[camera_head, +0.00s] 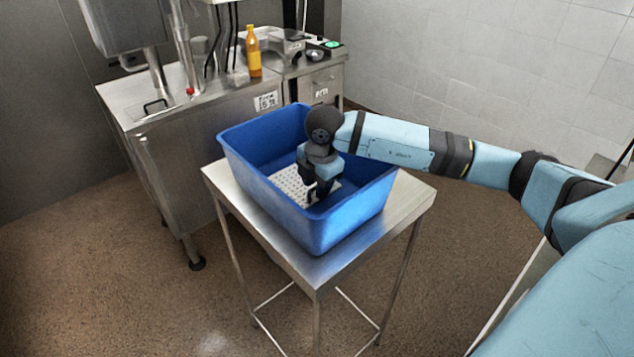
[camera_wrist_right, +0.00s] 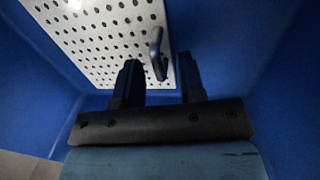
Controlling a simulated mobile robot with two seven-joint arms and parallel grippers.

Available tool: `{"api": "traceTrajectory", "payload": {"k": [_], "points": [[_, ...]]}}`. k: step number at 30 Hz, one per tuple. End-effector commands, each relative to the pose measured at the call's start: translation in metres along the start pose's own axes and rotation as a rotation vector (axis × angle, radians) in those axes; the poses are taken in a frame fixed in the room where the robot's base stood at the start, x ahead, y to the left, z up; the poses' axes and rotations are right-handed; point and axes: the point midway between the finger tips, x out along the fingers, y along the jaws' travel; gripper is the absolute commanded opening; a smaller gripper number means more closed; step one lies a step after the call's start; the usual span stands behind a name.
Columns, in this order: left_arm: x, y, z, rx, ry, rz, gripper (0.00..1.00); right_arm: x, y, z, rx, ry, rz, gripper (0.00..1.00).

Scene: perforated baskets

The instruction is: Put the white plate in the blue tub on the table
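The white plate (camera_head: 288,185) is flat, with rows of small holes, and lies inside the blue tub (camera_head: 345,226), apparently on its floor. My right gripper (camera_head: 316,196) points down into the tub over the plate and hides part of it. In the right wrist view the plate (camera_wrist_right: 105,42) fills the upper left, between the blue tub walls (camera_wrist_right: 250,55). The right gripper's fingers (camera_wrist_right: 159,64) are apart. My left gripper is not in view.
The tub stands on a small steel table (camera_head: 405,205) with a narrow free rim. Behind it is a steel counter (camera_head: 180,105) with an orange bottle (camera_head: 254,55) and a scale (camera_head: 280,45). Floor to the left and front is clear.

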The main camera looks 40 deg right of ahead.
Motion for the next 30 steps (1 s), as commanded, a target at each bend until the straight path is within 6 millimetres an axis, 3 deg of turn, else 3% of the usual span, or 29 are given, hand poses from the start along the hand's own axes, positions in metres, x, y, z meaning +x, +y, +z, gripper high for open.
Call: {"api": "traceTrajectory", "payload": {"k": [11,24,30], "points": [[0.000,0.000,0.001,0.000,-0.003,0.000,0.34,-0.011,0.001,0.000,0.001,0.000,0.002,0.36],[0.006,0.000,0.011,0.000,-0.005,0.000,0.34,-0.099,0.001,0.000,0.000,0.000,0.003,0.36],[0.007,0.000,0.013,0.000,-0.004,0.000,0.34,-0.119,0.001,0.000,0.000,0.000,0.000,0.36]]}}
